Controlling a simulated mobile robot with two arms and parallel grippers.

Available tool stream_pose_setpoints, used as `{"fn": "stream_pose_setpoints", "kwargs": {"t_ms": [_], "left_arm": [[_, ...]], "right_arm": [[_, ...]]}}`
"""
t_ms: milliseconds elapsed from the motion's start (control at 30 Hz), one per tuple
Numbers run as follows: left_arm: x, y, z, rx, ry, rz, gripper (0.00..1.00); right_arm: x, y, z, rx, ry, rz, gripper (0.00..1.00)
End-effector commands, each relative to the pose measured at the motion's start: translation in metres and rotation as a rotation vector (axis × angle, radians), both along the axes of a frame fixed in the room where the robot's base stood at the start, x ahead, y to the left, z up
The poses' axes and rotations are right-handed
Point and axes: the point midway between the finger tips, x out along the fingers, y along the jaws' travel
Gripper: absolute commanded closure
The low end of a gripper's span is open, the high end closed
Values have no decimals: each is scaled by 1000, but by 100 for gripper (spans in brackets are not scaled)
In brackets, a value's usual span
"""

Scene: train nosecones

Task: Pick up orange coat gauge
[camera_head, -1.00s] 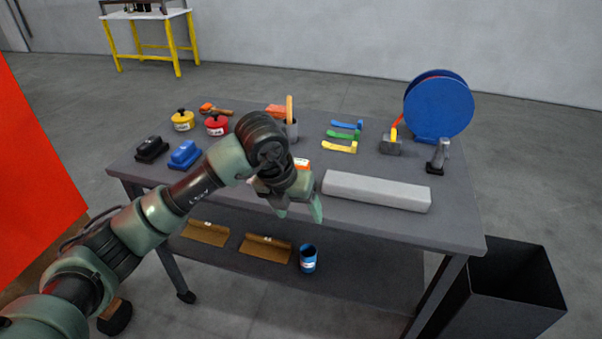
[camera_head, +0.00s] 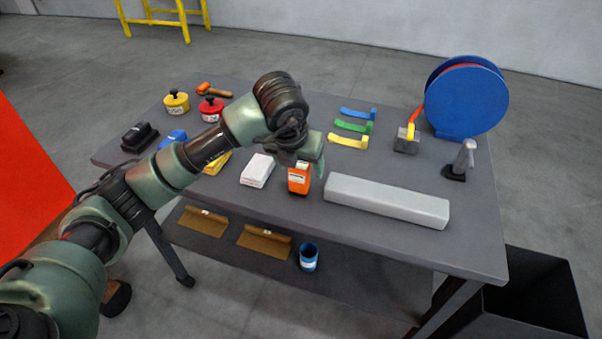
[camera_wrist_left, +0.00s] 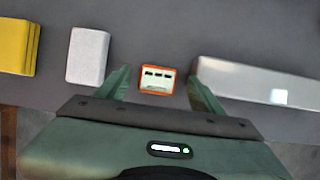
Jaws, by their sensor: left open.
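The orange coat gauge (camera_head: 299,179) is a small orange block with a pale label, standing near the front edge of the table, between a white block and a long grey bar. It also shows in the left wrist view (camera_wrist_left: 157,79), with its pale face and dark marks toward the camera. My left gripper (camera_head: 312,166) is open just above and behind the gauge in the head view. In the left wrist view the two green fingers (camera_wrist_left: 157,84) stand on either side of the gauge, with gaps visible on both sides. My right gripper is not in view.
A white block (camera_head: 257,170) lies left of the gauge and a long grey bar (camera_head: 386,200) lies close on its right. Yellow, green and blue handles, a blue reel (camera_head: 467,98) and pots stand farther back. A dark bin (camera_head: 530,295) stands at right.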

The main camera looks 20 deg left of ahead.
Motion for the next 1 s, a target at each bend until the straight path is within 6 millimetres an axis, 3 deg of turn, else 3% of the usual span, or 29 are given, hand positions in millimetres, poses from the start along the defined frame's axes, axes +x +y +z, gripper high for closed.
{"fn": "stream_pose_setpoints", "kwargs": {"t_ms": [133, 400, 667, 767, 900, 933, 1000], "left_arm": [[4, 2, -16, 1, 4, 0, 33], [16, 2, -50, -1, 2, 0, 33], [18, 3, -54, 0, -1, -2, 33], [18, 3, -54, 0, -1, -2, 55], [18, 3, -54, -1, -1, -1, 94], [18, 3, -54, -1, -1, -1, 100], [18, 3, -53, -1, -2, -1, 100]], "right_arm": [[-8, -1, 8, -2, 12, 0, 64], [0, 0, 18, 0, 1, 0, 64], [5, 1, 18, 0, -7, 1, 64], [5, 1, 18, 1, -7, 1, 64], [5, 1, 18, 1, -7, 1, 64], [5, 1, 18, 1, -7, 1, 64], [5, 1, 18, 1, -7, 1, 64]]}}
